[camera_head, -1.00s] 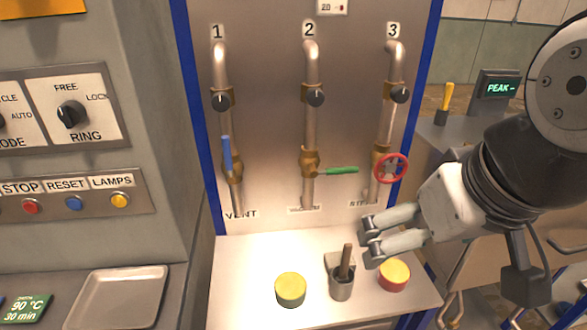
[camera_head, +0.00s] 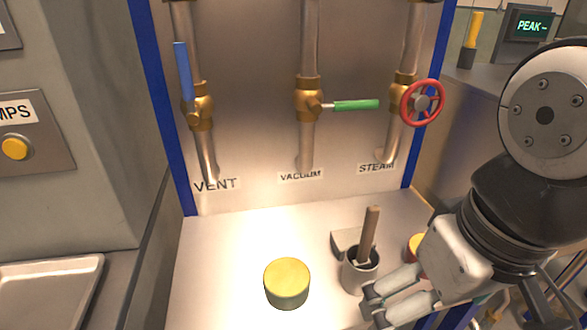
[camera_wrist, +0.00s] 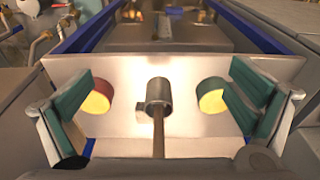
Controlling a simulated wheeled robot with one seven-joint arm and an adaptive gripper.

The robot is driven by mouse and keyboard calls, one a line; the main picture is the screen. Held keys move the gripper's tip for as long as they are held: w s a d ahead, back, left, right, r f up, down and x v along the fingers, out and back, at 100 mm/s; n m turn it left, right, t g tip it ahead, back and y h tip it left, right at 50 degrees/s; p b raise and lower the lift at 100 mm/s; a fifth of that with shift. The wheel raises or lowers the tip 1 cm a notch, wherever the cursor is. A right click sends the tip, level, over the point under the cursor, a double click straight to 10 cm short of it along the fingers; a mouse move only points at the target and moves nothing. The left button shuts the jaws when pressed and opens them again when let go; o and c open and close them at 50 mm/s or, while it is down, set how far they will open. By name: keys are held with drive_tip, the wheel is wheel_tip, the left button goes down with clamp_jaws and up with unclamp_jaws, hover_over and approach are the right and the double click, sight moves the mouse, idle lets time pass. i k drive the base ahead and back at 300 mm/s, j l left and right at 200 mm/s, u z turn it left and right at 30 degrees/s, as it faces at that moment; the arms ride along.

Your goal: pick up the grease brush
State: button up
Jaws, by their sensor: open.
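The grease brush (camera_head: 370,234) has a brown wooden handle and stands tilted in a grey metal cup (camera_head: 359,275) on the steel shelf. Its lower end is hidden inside the cup. In the wrist view the brush handle (camera_wrist: 158,135) runs from the cup (camera_wrist: 159,92) toward the camera, between the fingers. My gripper (camera_head: 372,302) is at the front right of the cup in the head view. In the wrist view my gripper (camera_wrist: 160,108) is open and empty, its green-padded fingers wide apart on both sides of the brush.
A yellow-topped round tin (camera_head: 287,282) stands left of the cup; a red-sided tin (camera_head: 415,246) stands to its right, partly hidden by my arm. Behind are pipes with a blue lever (camera_head: 183,70), green lever (camera_head: 355,105) and red handwheel (camera_head: 422,103). The shelf's left part is clear.

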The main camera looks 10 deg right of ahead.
sight(362, 262)
drive_tip(key=j, duration=1.15)
drive_tip(key=k+j+z, duration=0.15)
drive_tip(key=j, duration=1)
